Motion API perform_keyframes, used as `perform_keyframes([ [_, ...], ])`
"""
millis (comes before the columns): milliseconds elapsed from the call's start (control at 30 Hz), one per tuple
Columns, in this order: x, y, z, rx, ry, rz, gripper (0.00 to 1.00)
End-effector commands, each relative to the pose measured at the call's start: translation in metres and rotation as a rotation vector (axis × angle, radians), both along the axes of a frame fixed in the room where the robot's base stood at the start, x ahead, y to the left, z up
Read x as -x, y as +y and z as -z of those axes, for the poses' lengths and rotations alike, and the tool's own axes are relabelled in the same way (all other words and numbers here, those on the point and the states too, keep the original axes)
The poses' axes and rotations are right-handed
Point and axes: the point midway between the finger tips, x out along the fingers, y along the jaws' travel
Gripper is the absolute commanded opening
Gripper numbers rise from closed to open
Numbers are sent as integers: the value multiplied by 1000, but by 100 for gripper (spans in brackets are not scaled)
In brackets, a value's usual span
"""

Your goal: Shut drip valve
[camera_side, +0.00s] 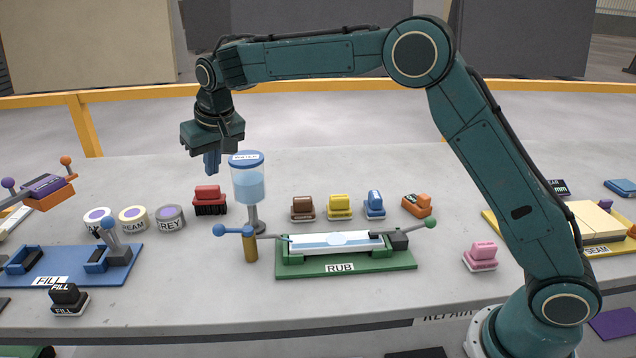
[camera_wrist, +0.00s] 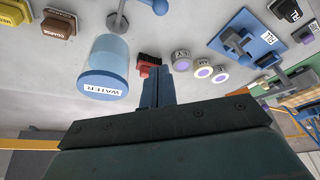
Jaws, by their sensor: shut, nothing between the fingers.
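The water tank (camera_side: 249,184) is a clear cylinder of blue water with a blue lid, on a grey stand. Below it, the drip valve (camera_side: 219,230) has a blue-knobbed lever pointing left from a brass post. A thin spout runs right from it over the white slab (camera_side: 345,241), where a pale blue wet patch shows. In the wrist view the tank (camera_wrist: 103,70) is left of my fingers (camera_wrist: 157,82), and the blue knob (camera_wrist: 160,6) shows at the top edge.
The slab lies in a green RUB fixture (camera_side: 345,266) with a green-knobbed clamp. A red brush (camera_side: 209,199) and several tape rolls (camera_side: 133,219) stand left of the tank. A blue FILL fixture (camera_side: 75,265) is at left. Coloured blocks stand behind the slab.

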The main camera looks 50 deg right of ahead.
Motion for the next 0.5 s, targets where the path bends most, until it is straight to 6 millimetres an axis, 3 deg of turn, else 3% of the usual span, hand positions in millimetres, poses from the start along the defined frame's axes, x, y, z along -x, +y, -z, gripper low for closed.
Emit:
perform_keyframes([
  [200,-16,11,21,1,6,6,0],
  [500,-20,14,26,1,7,8,0],
])
